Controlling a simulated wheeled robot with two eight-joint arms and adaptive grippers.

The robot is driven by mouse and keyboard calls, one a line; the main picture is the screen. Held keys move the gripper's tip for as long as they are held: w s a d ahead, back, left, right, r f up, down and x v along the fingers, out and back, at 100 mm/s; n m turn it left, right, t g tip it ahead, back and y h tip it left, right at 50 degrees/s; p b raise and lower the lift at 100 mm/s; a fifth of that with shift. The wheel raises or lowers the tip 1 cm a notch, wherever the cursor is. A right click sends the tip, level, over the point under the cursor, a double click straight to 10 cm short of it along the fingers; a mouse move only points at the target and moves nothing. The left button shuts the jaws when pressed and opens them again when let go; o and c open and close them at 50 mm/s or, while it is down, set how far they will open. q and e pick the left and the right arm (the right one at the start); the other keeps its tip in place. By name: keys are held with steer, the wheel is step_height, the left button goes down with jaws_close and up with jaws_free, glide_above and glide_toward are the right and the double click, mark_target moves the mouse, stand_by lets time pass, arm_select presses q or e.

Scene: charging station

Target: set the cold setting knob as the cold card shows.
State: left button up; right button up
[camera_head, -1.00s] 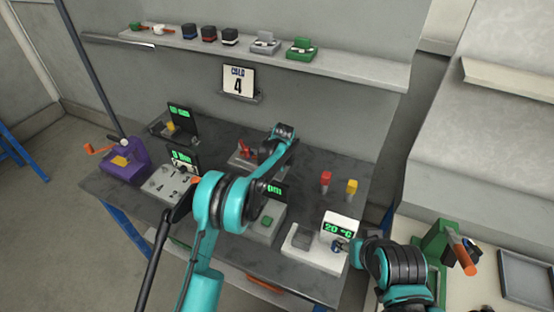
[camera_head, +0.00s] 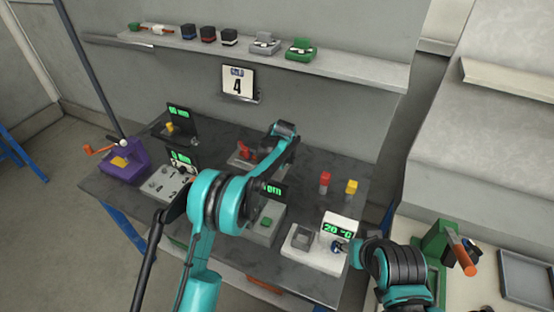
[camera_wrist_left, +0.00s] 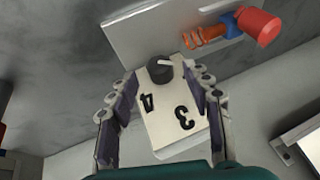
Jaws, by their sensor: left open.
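The cold card (camera_head: 238,82) stands against the back wall and shows a 4. In the left wrist view, a pale dial plate (camera_wrist_left: 168,130) with the digits 4 and 3 lies below the camera. A dark round knob (camera_wrist_left: 162,74) with a white pointer mark sits at its upper end; the mark lies toward the right. My left gripper (camera_wrist_left: 160,76) is open, with one finger on each side of the plate and knob. I cannot tell whether the fingers touch the knob. In the head view the gripper is hidden. My right arm is at lower right; its gripper does not show.
On the bench are a purple device (camera_head: 123,162), a 20 °C unit (camera_head: 320,250), and red (camera_head: 324,180) and yellow (camera_head: 351,187) pieces. A shelf (camera_head: 350,70) with small blocks runs above.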

arm_select(q)
steer(key=v, duration=0.9)
steer(key=shift+r, duration=0.15)
steer(key=shift+s, duration=0.1)
